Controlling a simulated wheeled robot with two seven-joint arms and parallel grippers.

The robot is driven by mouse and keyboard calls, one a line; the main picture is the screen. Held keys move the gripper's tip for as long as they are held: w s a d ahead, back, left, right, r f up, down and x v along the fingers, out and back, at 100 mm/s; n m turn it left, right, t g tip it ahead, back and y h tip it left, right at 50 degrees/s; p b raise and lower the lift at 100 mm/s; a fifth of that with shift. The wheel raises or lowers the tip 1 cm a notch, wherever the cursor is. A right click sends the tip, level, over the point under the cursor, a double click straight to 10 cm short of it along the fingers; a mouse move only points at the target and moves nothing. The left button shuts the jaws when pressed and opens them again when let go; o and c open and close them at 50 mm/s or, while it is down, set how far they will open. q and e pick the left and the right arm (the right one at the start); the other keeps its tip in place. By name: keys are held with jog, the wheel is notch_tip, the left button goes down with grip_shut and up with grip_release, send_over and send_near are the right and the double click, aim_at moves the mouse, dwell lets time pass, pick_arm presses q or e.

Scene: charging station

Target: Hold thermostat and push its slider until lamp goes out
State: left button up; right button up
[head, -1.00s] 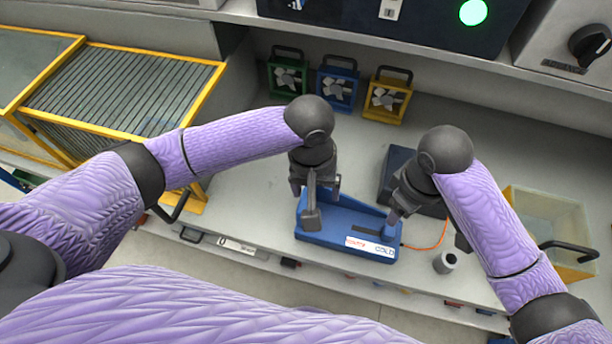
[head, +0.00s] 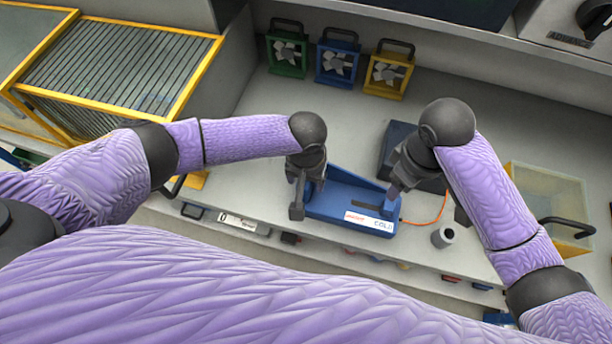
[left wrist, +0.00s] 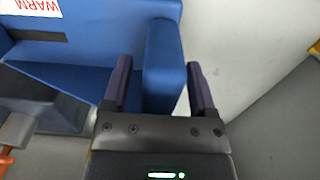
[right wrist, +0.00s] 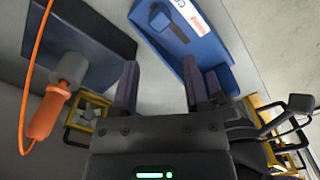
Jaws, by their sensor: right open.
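The blue thermostat (head: 345,195) lies on the bench with WARM and COLD labels on its front edge. Its blue slider knob (right wrist: 160,20) shows at one end of a dark slot, on the COLD side, in the right wrist view. My left gripper (head: 297,200) is at its left end. In the left wrist view my left fingers (left wrist: 160,85) are apart on either side of a raised blue end block, with a gap showing. My right gripper (head: 392,200) is open over the COLD end; its fingers (right wrist: 160,85) are apart with nothing between them. The lamp is out of view.
A dark box (head: 400,145) stands behind the thermostat. A grey cylinder (head: 443,235) and an orange cable (head: 428,222) lie to the right, then a yellow-rimmed bin (head: 545,205). Green, blue and yellow fan units (head: 388,72) stand behind.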

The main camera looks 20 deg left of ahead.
pick_arm(q)
grip_shut()
pick_arm(e)
jog(key=shift+c, duration=1.1)
jog(key=shift+d+f+m, duration=0.1)
jog(key=shift+d+m, duration=0.1)
jog(key=shift+m, duration=0.4)
jog(key=shift+d+f+m, duration=0.1)
jog(key=shift+d+m, duration=0.05)
jog(key=shift+m, duration=0.45)
jog(key=shift+c, duration=1.2)
jog(key=m, duration=0.2)
jog(key=d+m, duration=0.1)
jog(key=m, duration=0.2)
jog(key=shift+d+f+m, duration=0.3)
jog(key=shift+d+f, duration=0.1)
grip_shut()
jog(key=f+m, duration=0.1)
jog(key=f, duration=0.5)
jog(key=f+m, duration=0.1)
jog(key=f, duration=0.2)
jog(key=shift+d+f+m, duration=0.2)
jog(key=shift+d+m, duration=0.1)
jog(key=shift+d, duration=0.05)
